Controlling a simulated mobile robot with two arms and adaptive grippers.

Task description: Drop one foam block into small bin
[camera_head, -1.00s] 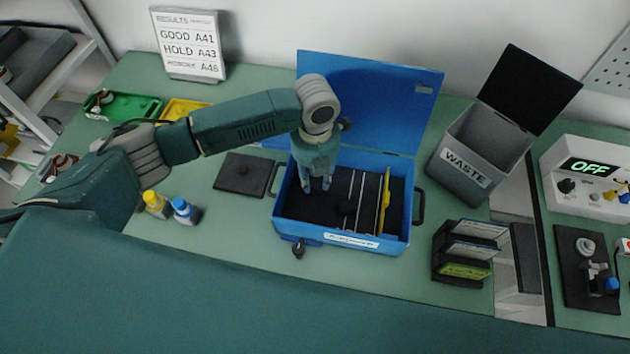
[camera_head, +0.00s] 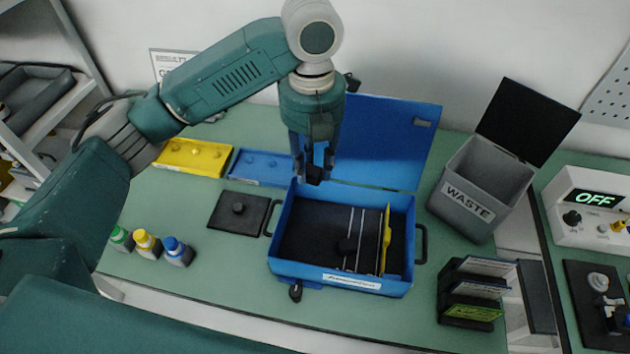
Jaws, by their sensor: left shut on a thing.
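My left gripper (camera_head: 316,172) is above the back left part of the open blue case (camera_head: 340,278), pointing down. It is shut on a small dark block (camera_head: 314,179), which looks like a foam block; its shape is mostly hidden between the fingers. My right gripper is not in view.
The case's raised blue lid (camera_head: 392,142) stands behind it, left of the bin. A black card rack (camera_head: 472,292) is in front of the bin. A black plate with a knob (camera_head: 238,212), several small bottles (camera_head: 147,242) and a yellow tray (camera_head: 193,158) are on the left.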

